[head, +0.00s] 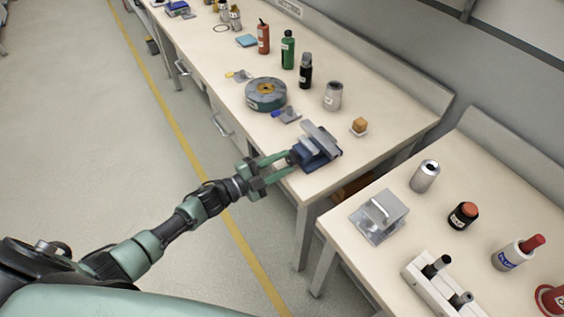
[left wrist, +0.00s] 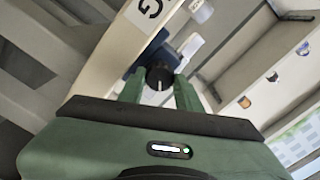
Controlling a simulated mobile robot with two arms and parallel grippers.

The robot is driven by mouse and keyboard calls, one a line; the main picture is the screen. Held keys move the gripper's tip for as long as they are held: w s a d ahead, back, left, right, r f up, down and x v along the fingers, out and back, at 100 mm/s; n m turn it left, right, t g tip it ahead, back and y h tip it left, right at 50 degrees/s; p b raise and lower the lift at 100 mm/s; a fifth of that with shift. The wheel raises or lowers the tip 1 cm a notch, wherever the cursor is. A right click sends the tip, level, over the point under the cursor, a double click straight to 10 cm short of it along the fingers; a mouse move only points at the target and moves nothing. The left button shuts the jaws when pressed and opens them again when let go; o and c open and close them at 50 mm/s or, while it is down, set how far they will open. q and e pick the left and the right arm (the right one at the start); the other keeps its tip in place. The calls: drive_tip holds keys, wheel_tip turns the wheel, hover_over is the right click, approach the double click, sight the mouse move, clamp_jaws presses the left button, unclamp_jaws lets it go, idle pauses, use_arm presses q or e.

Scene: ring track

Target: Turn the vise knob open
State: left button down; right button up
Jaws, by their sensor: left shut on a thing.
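The vise (head: 316,148) is dark blue with grey jaw plates and sits at the near edge of the long workbench. Its black knob (head: 295,156) faces my left arm. My left gripper (head: 286,158) has green fingers and reaches the knob at the bench edge. In the left wrist view, the knob (left wrist: 159,76) with a white mark lies between the two green fingertips (left wrist: 158,84), and the gripper is shut on it. The blue vise body also shows behind it in the left wrist view (left wrist: 150,52). My right gripper is not in view.
A second bench (head: 345,235) at the lower right carries a metal box (head: 379,218) and jars. The floor (head: 90,130) at left is clear.

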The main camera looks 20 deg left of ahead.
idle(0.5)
use_arm(q)
drive_tip(key=c, duration=1)
unclamp_jaws()
drive_tip(key=shift+o, duration=0.2)
drive_tip(key=shift+f, duration=0.1)
